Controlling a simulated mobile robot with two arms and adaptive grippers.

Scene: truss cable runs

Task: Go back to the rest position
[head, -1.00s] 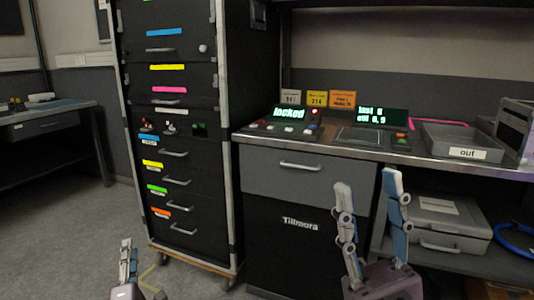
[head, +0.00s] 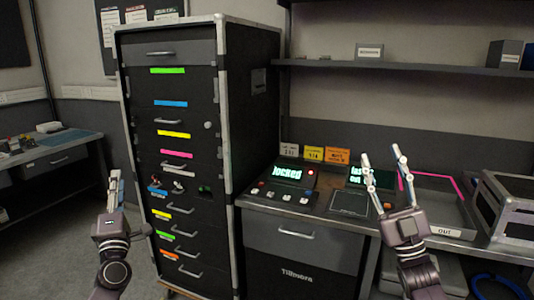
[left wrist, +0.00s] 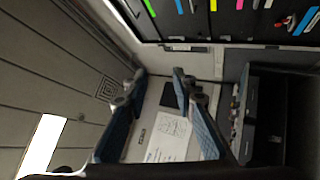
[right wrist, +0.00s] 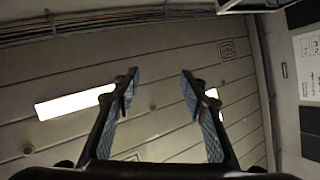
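My left gripper (head: 116,188) is raised at the lower left of the head view, in front of the floor left of the black rack. In the left wrist view its fingers (left wrist: 158,95) stand apart with nothing between them. My right gripper (head: 381,163) points up at the lower right, in front of the bench with the consoles. In the right wrist view its fingers (right wrist: 156,90) are wide apart and empty, against the ceiling.
A black rack (head: 170,85) with coloured labels stands in the middle. Beside it a bench holds a console reading "locked" (head: 287,173) and a tray marked "out" (head: 444,232). A shelf (head: 400,67) runs above. A side table (head: 50,153) stands far left.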

